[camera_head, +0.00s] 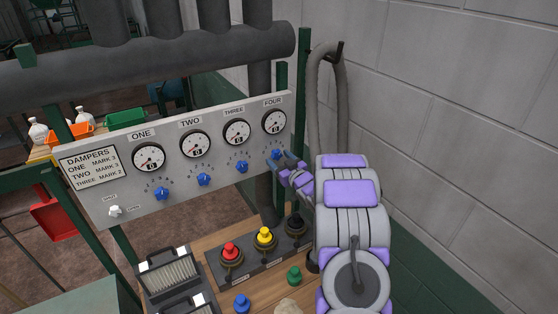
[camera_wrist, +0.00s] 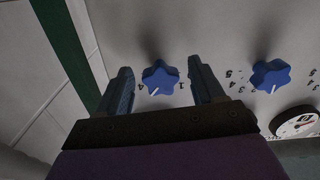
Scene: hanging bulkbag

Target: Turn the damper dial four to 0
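The damper dial four is a blue star-shaped knob (camera_head: 277,154) under the gauge marked FOUR (camera_head: 274,122), at the panel's right end. In the wrist view, which looks turned over, the same knob (camera_wrist: 161,76) has a white pointer line aimed down-left, near a 4; a 1 shows on its right. Other numbers around it are hidden. My gripper (camera_head: 280,162) is at this knob. In the wrist view my gripper (camera_wrist: 160,74) is open, one finger on each side of the knob, with visible gaps. The gauge reading is too small to tell.
Dial three's knob (camera_head: 242,167) is left of dial four; it also shows in the wrist view (camera_wrist: 270,75). A grey hose (camera_head: 316,85) hangs right of the panel. Red (camera_head: 230,252), yellow (camera_head: 265,237) and black (camera_head: 295,224) buttons stand on the bench below.

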